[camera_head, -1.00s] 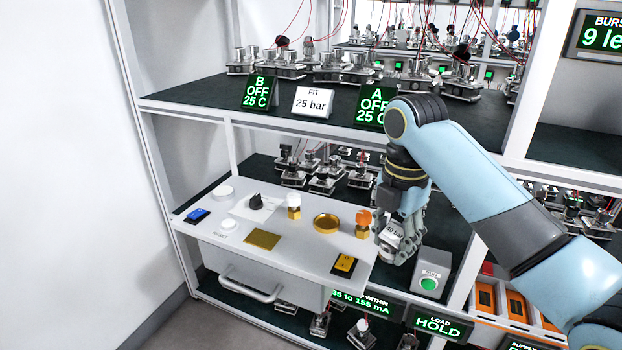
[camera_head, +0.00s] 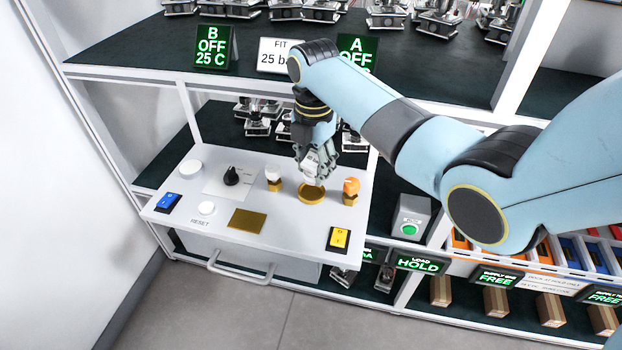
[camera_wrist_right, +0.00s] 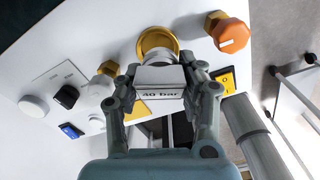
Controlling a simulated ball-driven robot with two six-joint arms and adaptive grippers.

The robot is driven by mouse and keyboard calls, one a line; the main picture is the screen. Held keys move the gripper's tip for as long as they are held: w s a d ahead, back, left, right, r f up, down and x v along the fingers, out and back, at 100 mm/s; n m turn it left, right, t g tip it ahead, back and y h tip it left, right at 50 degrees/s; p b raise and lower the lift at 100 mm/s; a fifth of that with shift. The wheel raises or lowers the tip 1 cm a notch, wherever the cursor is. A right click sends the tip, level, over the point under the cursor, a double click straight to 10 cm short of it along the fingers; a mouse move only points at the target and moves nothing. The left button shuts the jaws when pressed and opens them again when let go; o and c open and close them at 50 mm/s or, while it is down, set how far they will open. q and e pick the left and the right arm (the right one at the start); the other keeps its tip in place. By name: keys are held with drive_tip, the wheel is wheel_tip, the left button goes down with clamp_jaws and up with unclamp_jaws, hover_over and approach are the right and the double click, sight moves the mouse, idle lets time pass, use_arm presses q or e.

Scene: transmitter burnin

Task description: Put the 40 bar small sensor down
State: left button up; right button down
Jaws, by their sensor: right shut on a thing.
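My right gripper (camera_head: 315,165) is shut on the 40 bar small sensor, a pale block (camera_wrist_right: 160,82) whose "40 bar" label shows in the right wrist view. The fingers (camera_wrist_right: 160,95) hold it from both sides. In the head view the sensor is mostly hidden by the fingers. It is over or just behind the round gold dish (camera_head: 311,194) on the white panel (camera_head: 275,180). In the wrist view the gold dish (camera_wrist_right: 156,38) shows just beyond the sensor; I cannot tell whether they touch. My left gripper is not in view.
On the panel, a white-capped post (camera_head: 273,174) and an orange-capped post (camera_head: 351,186) flank the dish. A black knob (camera_head: 231,176), a square gold plate (camera_head: 247,220), a blue switch (camera_head: 168,202) and a yellow switch (camera_head: 338,238) are also there. The shelf edge (camera_head: 250,85) runs above.

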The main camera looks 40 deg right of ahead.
sight(311, 181)
drive_tip(key=f, duration=0.3)
drive_tip(key=shift+w+a+f, duration=0.1)
drive_tip(key=shift+w+f, duration=0.1)
drive_tip(key=shift+f, duration=0.55)
drive_tip(key=c, duration=0.8)
unclamp_jaws()
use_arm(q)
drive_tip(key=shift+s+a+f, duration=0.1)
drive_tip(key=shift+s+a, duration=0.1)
use_arm(e)
drive_tip(key=shift+r, duration=0.55)
wheel_tip(311, 181, up, 11)
drive_tip(key=shift+r, duration=0.1)
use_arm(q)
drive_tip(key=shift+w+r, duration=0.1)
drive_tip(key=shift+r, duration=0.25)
